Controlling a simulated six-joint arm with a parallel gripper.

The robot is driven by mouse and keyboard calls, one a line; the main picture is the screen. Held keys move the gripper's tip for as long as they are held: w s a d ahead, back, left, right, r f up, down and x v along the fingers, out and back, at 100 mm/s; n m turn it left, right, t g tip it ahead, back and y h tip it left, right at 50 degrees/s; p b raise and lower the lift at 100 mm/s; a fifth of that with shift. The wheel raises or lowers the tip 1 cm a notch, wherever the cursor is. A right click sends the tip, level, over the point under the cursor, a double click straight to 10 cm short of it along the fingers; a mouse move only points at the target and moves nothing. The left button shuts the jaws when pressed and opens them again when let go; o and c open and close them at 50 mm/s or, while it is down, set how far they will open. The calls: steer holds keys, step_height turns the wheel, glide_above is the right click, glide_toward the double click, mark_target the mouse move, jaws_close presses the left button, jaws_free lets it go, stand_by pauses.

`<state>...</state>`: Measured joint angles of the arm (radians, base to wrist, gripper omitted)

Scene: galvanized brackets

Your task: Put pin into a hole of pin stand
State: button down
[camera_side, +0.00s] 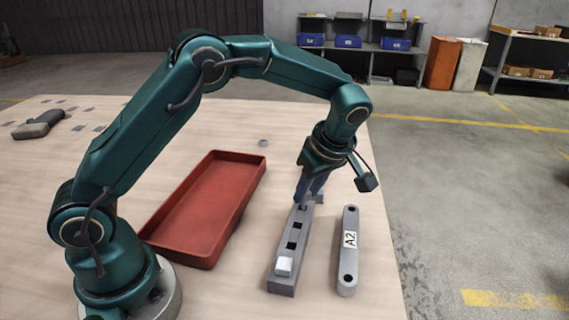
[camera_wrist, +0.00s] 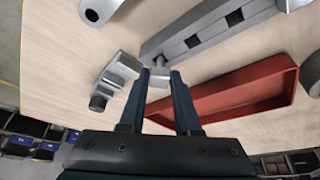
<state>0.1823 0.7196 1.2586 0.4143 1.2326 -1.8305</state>
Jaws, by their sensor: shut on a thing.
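The pin stand (camera_side: 288,256) is a long grey block with a row of square holes, lying right of the red tray. A light square pin (camera_side: 284,265) stands in its near-end hole. The middle holes look dark and empty. My gripper (camera_side: 303,200) points down over the stand's far end. In the wrist view my gripper (camera_wrist: 160,73) is shut on a small light-grey pin (camera_wrist: 160,77), held between the fingertips beside the end of the stand (camera_wrist: 215,35). The fingers mostly hide this pin in the side view. I cannot tell whether its lower end is in the far hole.
A grey bar marked A2 (camera_side: 348,268) with round holes lies right of the stand. A grey metal piece (camera_wrist: 120,70) lies close left of the fingers in the wrist view. The red tray (camera_side: 180,245) is left of the stand. A small ring (camera_side: 263,142) lies behind it.

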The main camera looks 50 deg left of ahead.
steer(key=shift+f, duration=1.1)
stand_by(0.5)
steer(key=c, duration=0.5)
jaws_free()
steer(key=shift+r, duration=3.05)
